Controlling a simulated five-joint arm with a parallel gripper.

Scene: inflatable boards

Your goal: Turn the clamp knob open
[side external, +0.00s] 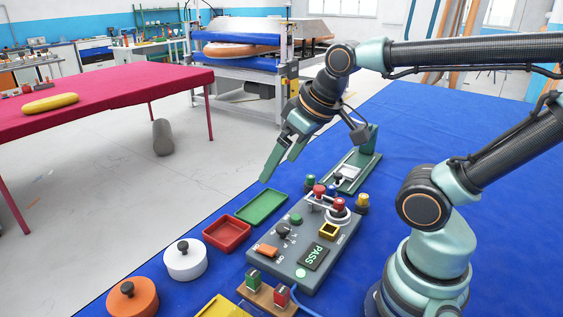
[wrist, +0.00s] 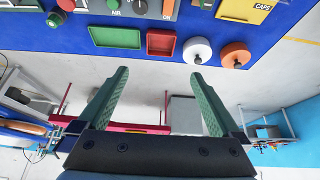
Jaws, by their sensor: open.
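The grey control box (side external: 282,262) stands on the blue table with a lit PASS display (side external: 313,257). A black rotary knob (side external: 283,230) and an orange switch (side external: 267,251) are on its top. Two red knobs, a far one (side external: 319,190) and a near one (side external: 339,204), stand at its back end over a clear-and-white fitting. I cannot tell which knob is the clamp knob. My gripper (side external: 279,169) is open and empty, above the table's left edge and apart from the box. Its two green fingers also show in the wrist view (wrist: 159,74), with the box cut off at the top.
A green tray (side external: 262,207), red tray (side external: 228,234), white lidded pot (side external: 185,260) and orange lidded pot (side external: 132,298) line the box's left. A green stand (side external: 355,172) is behind it. Yellow tray (side external: 222,308) lies in front. The blue table (side external: 450,115) is clear at the back right.

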